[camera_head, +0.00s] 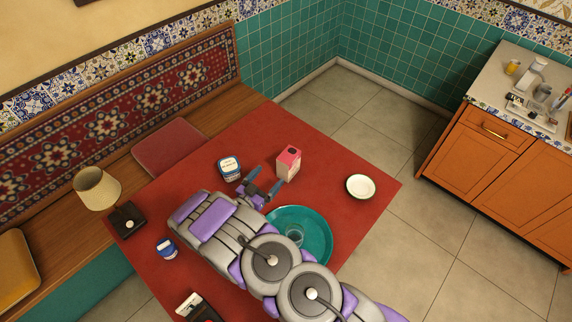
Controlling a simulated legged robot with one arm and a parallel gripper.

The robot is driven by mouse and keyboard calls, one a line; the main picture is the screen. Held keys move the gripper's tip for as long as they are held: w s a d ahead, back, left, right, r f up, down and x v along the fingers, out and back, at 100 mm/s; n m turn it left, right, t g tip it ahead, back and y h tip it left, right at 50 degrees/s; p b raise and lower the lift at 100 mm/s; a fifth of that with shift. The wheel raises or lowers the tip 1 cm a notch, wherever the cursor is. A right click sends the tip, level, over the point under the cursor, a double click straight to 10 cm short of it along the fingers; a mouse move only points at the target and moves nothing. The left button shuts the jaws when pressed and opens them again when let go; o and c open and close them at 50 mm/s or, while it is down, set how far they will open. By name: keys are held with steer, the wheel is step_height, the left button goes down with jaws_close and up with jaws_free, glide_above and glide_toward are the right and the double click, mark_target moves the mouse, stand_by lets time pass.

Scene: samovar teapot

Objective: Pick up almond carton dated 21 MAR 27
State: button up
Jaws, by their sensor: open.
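A pink and white carton (288,165) stands upright on the red table; any printed date on it is too small to read. My gripper (265,180) is open over the table, with its blue-grey fingertips just left of and below the carton in the picture. Nothing shows between the fingers. I cannot tell whether the right fingertip touches the carton. A blue and white container (229,168) stands close to the left of the gripper.
A teal tray (322,226) with a clear glass (294,235) lies partly under my arm. A small blue and white tub (167,248) and a lamp (97,188) are at left. Bare table lies beyond the carton.

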steer(key=b, duration=0.1)
glide_toward(289, 154)
steer(key=w+d, duration=0.2)
steer(key=shift+w+d+r, duration=0.15)
steer(key=shift+w+d, duration=0.15)
steer(key=shift+w, duration=0.4)
steer(key=shift+w+a, duration=0.35)
steer(key=w+d+b, duration=0.1)
steer(key=w, duration=0.1)
steer(key=w+d+f+b, duration=0.1)
steer(key=d, duration=0.1)
steer(key=shift+w, duration=0.4)
steer(key=shift+w+d+r, duration=0.15)
steer(key=shift+w+d, duration=0.15)
steer(key=shift+w, duration=0.05)
steer(key=shift+a, duration=0.55)
steer(key=shift+c, duration=1.3)
steer(key=shift+d, duration=0.45)
steer(key=c, duration=0.6)
steer(key=shift+a, duration=0.3)
steer(key=c, duration=0.7)
steer(key=shift+c, duration=0.5)
steer(key=shift+d+r, duration=0.1)
steer(key=shift+d, duration=0.05)
